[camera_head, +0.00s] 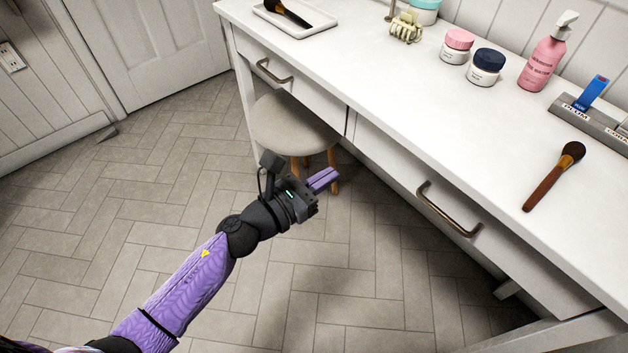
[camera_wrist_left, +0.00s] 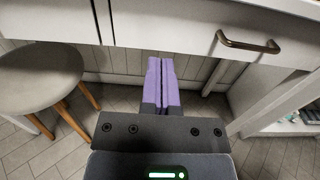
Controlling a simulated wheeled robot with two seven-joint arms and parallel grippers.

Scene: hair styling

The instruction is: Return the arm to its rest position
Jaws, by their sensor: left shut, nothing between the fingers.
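My left arm comes in from the lower left in the head view. My left gripper (camera_head: 324,179) is in the air in front of the white vanity table (camera_head: 440,110), lower than its top in the picture. Its purple fingers are shut together with nothing between them. The left wrist view shows the same shut fingers (camera_wrist_left: 161,85), pointing toward the space under the drawers. My right gripper is not in view.
A round stool (camera_head: 292,124) stands partly under the table, close beyond the gripper. Drawer handles (camera_head: 448,210) stick out from the table front. A brush (camera_head: 554,177), jars (camera_head: 486,66) and a pink pump bottle (camera_head: 545,58) stand or lie on top. The floor at left is clear.

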